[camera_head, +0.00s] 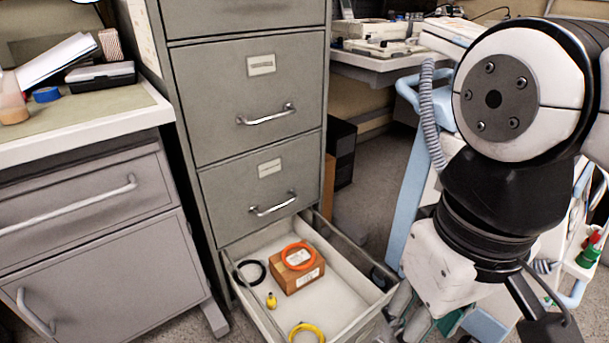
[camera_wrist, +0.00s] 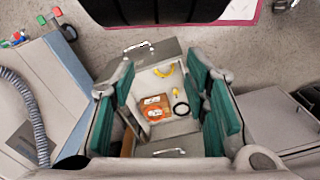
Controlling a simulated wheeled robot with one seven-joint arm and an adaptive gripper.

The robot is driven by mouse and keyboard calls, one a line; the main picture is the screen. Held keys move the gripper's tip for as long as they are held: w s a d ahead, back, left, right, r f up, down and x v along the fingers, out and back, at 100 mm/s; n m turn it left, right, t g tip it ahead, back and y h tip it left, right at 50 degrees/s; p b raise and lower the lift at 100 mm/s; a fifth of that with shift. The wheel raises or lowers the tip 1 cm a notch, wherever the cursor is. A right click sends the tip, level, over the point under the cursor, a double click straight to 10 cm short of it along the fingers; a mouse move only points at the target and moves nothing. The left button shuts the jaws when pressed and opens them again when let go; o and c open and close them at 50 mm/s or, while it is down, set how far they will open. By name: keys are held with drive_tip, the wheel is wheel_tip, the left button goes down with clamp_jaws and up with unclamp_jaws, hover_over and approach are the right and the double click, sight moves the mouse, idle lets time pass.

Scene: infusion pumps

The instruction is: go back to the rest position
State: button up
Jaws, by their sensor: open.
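My gripper (camera_wrist: 162,92) is open in the wrist view, its two teal-padded fingers wide apart with nothing between them. The open bottom drawer (camera_wrist: 177,129) shows beyond and between the fingers, apart from them. In the head view my arm hangs at the right, with the gripper low near the bottom edge and partly cut off, to the right of the open drawer (camera_head: 327,309). The rest position itself is not marked in either view.
The drawer holds a wooden box (camera_head: 297,276) with an orange ring (camera_head: 284,256) on it, a black ring (camera_head: 240,275), a yellow ring (camera_head: 307,327) and a small yellow item (camera_head: 271,300). A grey cabinet (camera_head: 247,90) stands above. A blue-and-white cart (camera_head: 410,205) is close beside my arm.

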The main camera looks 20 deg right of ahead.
idle(0.7)
wheel_tip(320, 180, up, 36)
drive_tip(key=t+p, duration=0.4)
drive_tip(key=p, duration=3)
drive_tip(key=shift+d+n, duration=0.15)
drive_tip(key=shift+n, duration=0.15)
